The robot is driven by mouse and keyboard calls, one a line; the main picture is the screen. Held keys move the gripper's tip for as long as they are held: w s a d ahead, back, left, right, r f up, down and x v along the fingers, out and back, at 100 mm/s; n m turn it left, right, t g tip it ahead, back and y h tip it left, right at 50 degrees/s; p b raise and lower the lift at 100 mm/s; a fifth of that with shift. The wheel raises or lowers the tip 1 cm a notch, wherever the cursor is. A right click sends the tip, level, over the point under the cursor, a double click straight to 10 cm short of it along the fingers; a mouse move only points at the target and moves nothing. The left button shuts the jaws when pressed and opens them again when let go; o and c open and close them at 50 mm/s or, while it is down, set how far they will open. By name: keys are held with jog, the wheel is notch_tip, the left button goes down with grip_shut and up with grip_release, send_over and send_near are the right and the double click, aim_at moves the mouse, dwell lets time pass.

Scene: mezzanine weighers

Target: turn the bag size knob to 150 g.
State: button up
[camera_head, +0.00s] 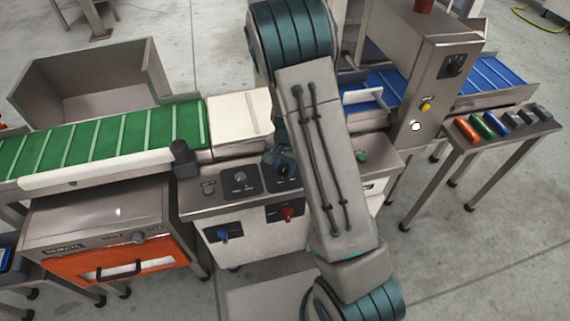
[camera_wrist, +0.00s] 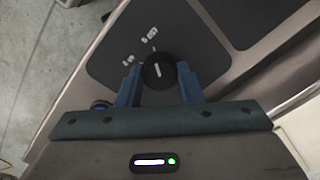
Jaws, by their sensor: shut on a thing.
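The knob (camera_wrist: 158,70) is round and black with a white pointer line. It sits on a dark panel (camera_wrist: 110,65) in the wrist view. My gripper (camera_wrist: 158,78) has its two blue fingers on either side of the knob and is shut on it. The pointer line runs up the picture, leaning slightly left. Small white labels lie up and to the left of the knob, too small to read. In the head view, my arm hides the knob and most of its panel on the control cabinet (camera_head: 262,237).
Beside my gripper, the cabinet top bears another dial (camera_head: 240,178); blue (camera_head: 223,235) and red (camera_head: 286,214) handles are on its front. A green belt conveyor (camera_head: 110,140) runs left. A metal housing (camera_head: 436,75) and a small table (camera_head: 490,145) with coloured blocks stand right.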

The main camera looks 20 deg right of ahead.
aim_at(286, 168)
dwell(0.4)
jog(key=o, duration=1)
jog(key=shift+c, duration=0.2)
notch_tip(286, 168, up, 14)
jog(key=p, duration=0.1)
jog(key=shift+s+d, duration=0.15)
jog(key=shift+d, duration=0.05)
jog(key=shift+f, duration=0.1)
